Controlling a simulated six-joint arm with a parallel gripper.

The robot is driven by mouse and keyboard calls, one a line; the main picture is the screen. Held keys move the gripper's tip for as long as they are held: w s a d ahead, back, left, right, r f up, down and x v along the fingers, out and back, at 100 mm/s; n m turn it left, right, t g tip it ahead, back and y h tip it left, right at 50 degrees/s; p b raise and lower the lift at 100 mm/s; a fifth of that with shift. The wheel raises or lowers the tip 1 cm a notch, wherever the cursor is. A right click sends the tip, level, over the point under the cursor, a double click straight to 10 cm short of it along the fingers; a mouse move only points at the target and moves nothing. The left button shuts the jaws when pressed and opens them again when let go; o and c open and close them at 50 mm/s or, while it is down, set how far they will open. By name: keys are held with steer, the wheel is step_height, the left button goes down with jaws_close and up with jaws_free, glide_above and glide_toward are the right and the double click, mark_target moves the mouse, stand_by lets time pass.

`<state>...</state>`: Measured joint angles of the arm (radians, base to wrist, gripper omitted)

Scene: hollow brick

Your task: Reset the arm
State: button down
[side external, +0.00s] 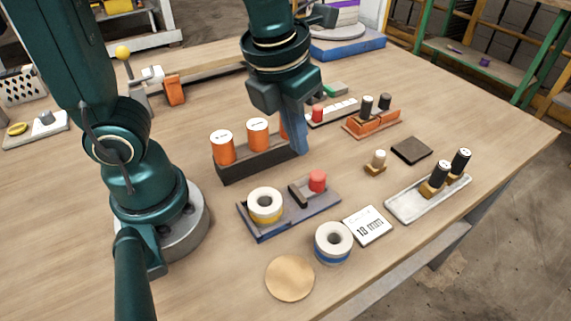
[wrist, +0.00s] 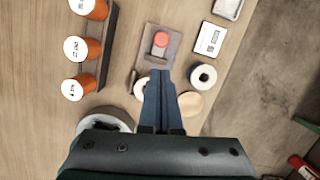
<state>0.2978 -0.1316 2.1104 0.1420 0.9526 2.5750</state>
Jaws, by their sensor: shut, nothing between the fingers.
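My gripper (side external: 299,150) hangs pointing down above the table, with its blue fingers together and empty. In the side view its fingertips are at the right end of the dark rack (side external: 262,163), hiding part of the third orange bottle there. In the wrist view the shut fingers (wrist: 160,74) point toward the blue-grey tray (wrist: 173,42) with a red-capped piece (wrist: 161,39). They partly cover a white roll beside it. I cannot tell how high the fingertips are above the table.
Orange bottles (side external: 222,150) stand in the rack. A white-and-yellow roll (side external: 265,203) sits on the blue tray, with a white-and-blue roll (side external: 333,242) and round disc (side external: 290,278) nearby. A white tray (side external: 403,209) holds black-topped pieces at right. The table's front right is clear.

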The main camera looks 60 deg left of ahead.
steer(key=s+a+r+n+t, duration=0.1)
steer(key=s+a+n, duration=0.1)
steer(key=n, duration=1.5)
steer(key=s+a+r+n+t, duration=0.1)
steer(key=s+a+n, duration=0.1)
steer(key=n, duration=1.4)
steer(key=shift+s+n+t+h, duration=0.3)
steer(key=shift+s+n+t, duration=0.1)
steer(key=shift+s, duration=0.15)
